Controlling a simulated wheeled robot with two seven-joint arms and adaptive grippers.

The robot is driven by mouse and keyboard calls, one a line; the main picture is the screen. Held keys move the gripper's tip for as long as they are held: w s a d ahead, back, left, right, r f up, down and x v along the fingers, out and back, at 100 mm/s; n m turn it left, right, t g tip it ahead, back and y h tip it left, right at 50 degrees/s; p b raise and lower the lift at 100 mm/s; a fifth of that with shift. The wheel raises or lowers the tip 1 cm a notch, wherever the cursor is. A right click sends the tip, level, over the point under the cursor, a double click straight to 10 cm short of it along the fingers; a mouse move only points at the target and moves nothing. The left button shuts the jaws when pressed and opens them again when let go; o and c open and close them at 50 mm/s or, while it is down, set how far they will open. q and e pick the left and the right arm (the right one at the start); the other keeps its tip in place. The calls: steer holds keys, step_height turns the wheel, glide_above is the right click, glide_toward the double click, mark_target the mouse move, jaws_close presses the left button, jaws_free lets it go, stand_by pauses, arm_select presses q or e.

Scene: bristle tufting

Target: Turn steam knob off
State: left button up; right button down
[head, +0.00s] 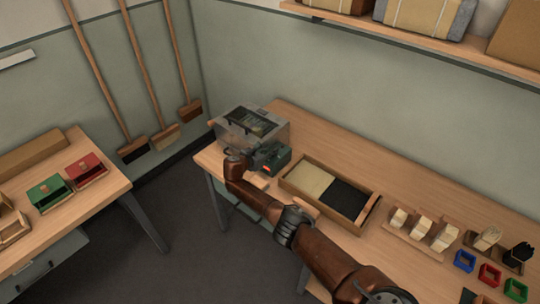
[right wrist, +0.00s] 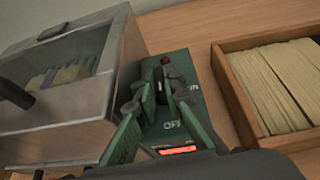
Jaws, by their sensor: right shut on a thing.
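The steam control box is a green box (right wrist: 203,84) beside the steamer; it also shows in the head view (head: 276,153). Its face carries white lettering, with "OFF" readable near the front, and a lit red-orange strip (right wrist: 179,150). The dark steam knob (right wrist: 160,80) stands on the box, largely hidden between my fingers. My right gripper (right wrist: 164,88) is shut on the knob, with one finger on each side. In the head view my brown right arm reaches to the box and its wrist covers part of it. My left gripper is in neither view.
A grey metal steamer with a windowed lid (right wrist: 70,75) stands close left of the box. A wooden tray (right wrist: 230,92) with pale and black bristles is close right. Bristle bundles on stands (head: 420,228) and small coloured frames (head: 465,261) lie farther right on the bench (head: 420,190).

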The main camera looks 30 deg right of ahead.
steer(key=shift+s+d+f+m+g+b, duration=0.1)
steer(key=shift+s+f+m+g+b, duration=0.1)
steer(key=shift+f+m+g+b, duration=0.25)
steer(key=c, duration=2)
jaws_free()
steer(key=shift+s+r, duration=0.1)
steer(key=shift+r, duration=0.05)
